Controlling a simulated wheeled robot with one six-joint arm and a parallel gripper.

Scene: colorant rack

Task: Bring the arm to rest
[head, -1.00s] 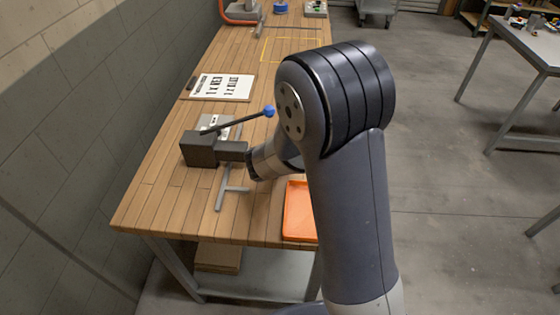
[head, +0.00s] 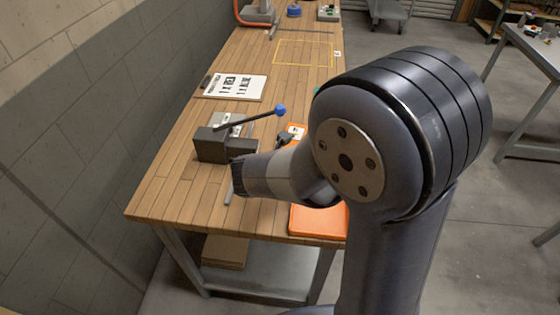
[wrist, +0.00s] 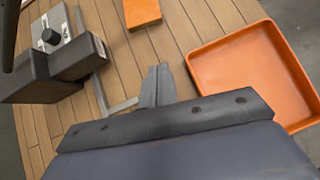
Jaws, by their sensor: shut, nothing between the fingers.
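My gripper (wrist: 158,82) shows in the wrist view as grey fingers closed together, with nothing between them. It is above the wooden bench (head: 172,190), between a black lever device and an orange tray. In the head view my arm's bulky joint and forearm cover much of the right side. The forearm reaches left across the bench, its end close to the black device, and I cannot make out the fingertips clearly there.
The black device (head: 212,146) has a lever with a blue knob (head: 280,110). The orange tray (head: 318,221) lies at the near bench edge, partly hidden by my arm. An orange block (wrist: 142,13) lies beyond my fingers. A printed sign (head: 236,87) lies farther back. A wall borders the left.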

